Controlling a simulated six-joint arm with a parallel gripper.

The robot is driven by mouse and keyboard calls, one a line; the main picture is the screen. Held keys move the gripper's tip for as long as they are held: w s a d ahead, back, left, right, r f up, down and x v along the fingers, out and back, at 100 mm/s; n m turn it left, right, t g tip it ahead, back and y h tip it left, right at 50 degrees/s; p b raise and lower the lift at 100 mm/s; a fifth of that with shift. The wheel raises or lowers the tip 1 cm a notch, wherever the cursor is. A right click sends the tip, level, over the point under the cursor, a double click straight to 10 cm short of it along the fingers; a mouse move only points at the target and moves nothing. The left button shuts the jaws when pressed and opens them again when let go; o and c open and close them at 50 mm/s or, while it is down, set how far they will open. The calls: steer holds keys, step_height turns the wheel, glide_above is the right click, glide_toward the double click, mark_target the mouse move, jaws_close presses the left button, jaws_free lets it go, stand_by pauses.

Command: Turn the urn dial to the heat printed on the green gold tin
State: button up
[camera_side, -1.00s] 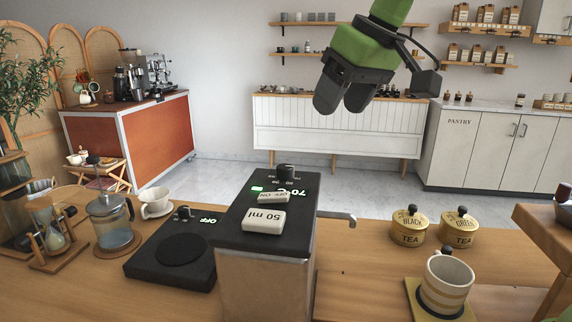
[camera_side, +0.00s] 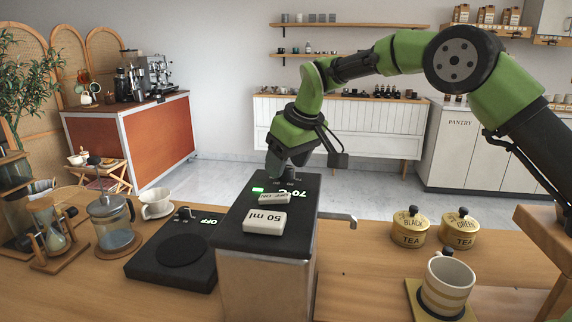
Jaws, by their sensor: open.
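The urn (camera_side: 265,275) is a metal box with a black top, standing in the middle of the table. Its top carries a 50 ml button (camera_side: 264,221), an ON/OFF button (camera_side: 273,198) and a lit display (camera_side: 291,192) that reads about 70 °C. The dial at the far end of the top is mostly hidden behind my gripper (camera_side: 284,180), which is low over it with its fingers around or just above it; I cannot tell if they touch it. The gold tin marked GREEN (camera_side: 459,229) stands at the right, lidded; no heat print is readable.
A gold BLACK tea tin (camera_side: 411,227) stands left of the green one. A striped cup (camera_side: 447,286) is at the front right. A spout (camera_side: 338,217) sticks out right of the urn.

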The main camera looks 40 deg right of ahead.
steer(key=shift+w+f, duration=0.2)
steer(key=shift+f, duration=0.3)
steer(key=c, duration=0.9)
steer(key=shift+m, duration=0.3)
steer(key=m+h, duration=0.2)
steer(key=m, duration=0.3)
steer(key=shift+a, duration=0.1)
steer(key=m+h, duration=0.1)
steer(key=m, duration=0.2)
steer(key=m+g+h, duration=0.1)
steer(key=m, duration=0.2)
steer(key=shift+g, duration=0.3)
